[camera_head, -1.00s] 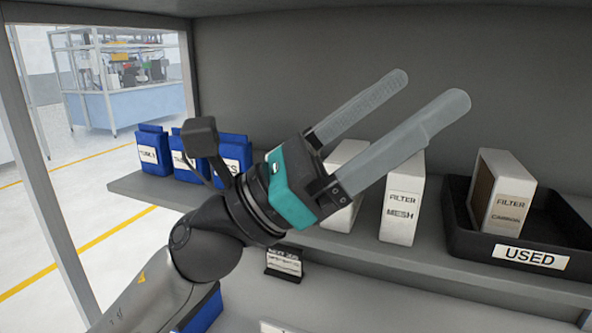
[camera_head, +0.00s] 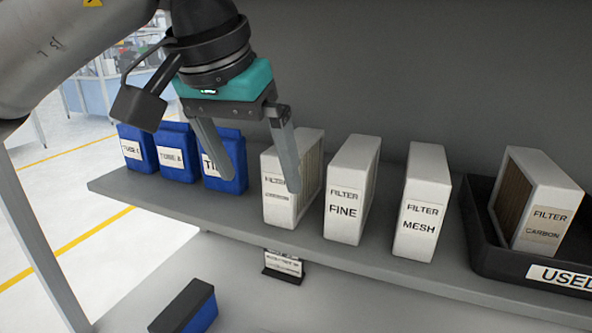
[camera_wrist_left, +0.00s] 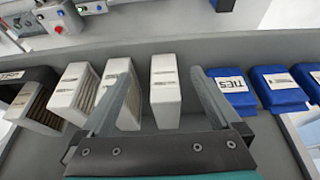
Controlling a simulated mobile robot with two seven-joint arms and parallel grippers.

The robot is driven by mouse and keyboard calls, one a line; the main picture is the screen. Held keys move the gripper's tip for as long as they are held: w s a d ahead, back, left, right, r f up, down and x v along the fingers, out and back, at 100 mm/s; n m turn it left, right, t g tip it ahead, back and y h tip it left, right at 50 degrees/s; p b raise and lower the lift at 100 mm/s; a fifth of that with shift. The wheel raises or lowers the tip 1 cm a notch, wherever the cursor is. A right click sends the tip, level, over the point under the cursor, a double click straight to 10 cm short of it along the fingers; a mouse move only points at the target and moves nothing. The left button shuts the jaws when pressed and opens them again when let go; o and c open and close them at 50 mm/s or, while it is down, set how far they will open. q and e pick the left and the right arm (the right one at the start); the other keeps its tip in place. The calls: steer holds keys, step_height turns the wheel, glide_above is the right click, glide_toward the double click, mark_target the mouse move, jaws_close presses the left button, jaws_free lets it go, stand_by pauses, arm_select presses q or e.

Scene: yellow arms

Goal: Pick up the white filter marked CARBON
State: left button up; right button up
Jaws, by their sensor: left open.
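A white filter (camera_head: 281,200) with a small, hard-to-read second line on its label stands upright on the shelf, left of the FINE filter (camera_head: 343,215) and MESH filter (camera_head: 415,228). A white filter marked CARBON (camera_head: 537,228) stands in the black tray marked USED (camera_head: 545,277) at the right. My left gripper (camera_head: 264,184) is open, fingers pointing down, in front of the leftmost filter, with one finger overlapping it. In the left wrist view the leftmost filter (camera_wrist_left: 166,95) appears between the fingers (camera_wrist_left: 160,75); contact cannot be told. My right gripper is not in view.
Several blue boxes (camera_head: 176,158) stand on the shelf (camera_head: 140,195) left of the filters; the nearest, marked TIES (camera_wrist_left: 230,88), is close to my right-hand finger in the wrist view. A grey back wall (camera_head: 400,70) closes the shelf. A blue-black box (camera_head: 187,308) sits below.

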arm_select(q)
steer(key=w+d+p, duration=0.1)
steer(key=w, duration=0.2)
steer(key=w+d+p, duration=0.1)
steer(key=w, duration=0.2)
steer(key=w+d+p, duration=0.1)
steer(key=w, duration=0.2)
steer(key=shift+d+r, duration=0.15)
steer(key=shift+d, duration=0.05)
steer(key=shift+w+d+p, duration=0.4)
steer(key=shift+w+p, duration=0.1)
steer(key=shift+w, duration=0.35)
steer(key=shift+p+x, duration=0.35)
steer(key=shift+x, duration=0.75)
steer(key=shift+w+f, duration=0.3)
steer(key=shift+f, duration=0.15)
steer(key=shift+f, duration=0.25)
jaws_close()
